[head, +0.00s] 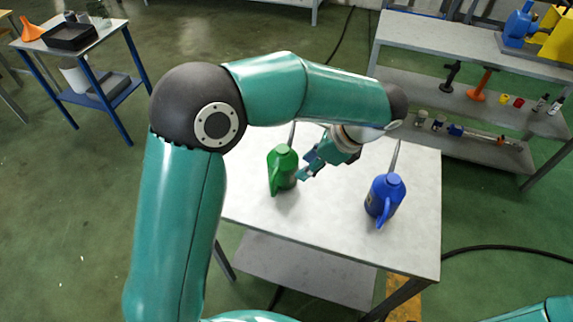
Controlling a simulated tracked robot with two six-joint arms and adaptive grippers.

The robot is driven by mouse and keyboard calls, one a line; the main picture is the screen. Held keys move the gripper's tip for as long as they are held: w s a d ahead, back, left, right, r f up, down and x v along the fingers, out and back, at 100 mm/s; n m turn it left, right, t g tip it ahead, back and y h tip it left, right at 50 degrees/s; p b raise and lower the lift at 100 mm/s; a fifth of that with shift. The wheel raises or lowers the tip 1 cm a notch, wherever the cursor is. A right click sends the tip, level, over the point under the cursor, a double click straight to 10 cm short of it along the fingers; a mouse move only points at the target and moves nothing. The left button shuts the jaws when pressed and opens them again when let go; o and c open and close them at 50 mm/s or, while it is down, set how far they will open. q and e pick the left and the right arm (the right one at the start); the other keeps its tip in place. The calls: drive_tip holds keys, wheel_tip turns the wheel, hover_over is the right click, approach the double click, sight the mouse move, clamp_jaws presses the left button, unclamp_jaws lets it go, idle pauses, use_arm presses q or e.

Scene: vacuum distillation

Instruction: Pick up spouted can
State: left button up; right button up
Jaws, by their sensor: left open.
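A green spouted can (283,170) stands upright on the white-topped table (330,232), left of its middle. A blue spouted can (384,198) stands upright on the same table, to the right. Each can has a thin grey spout rising behind it. My left gripper (307,168) is open, just to the right of the green can, with its fingers toward the can's side. I cannot tell whether a fingertip touches it. My left arm passes above the back of the table. My right gripper is out of view; only part of my right arm shows at the bottom right corner.
A grey shelf unit (455,51) with tools and small bottles stands behind at the right. A small blue-legged table (98,36) with a black tray (70,37) and an orange funnel (31,30) is at the upper left. The table's front part is clear.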

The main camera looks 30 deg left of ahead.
use_arm(q)
approach(273, 196)
drive_tip(key=a+f, duration=0.1)
drive_tip(key=a, duration=0.1)
drive_tip(key=shift+x, duration=3.35)
drive_tip(key=shift+w, duration=0.15)
clamp_jaws()
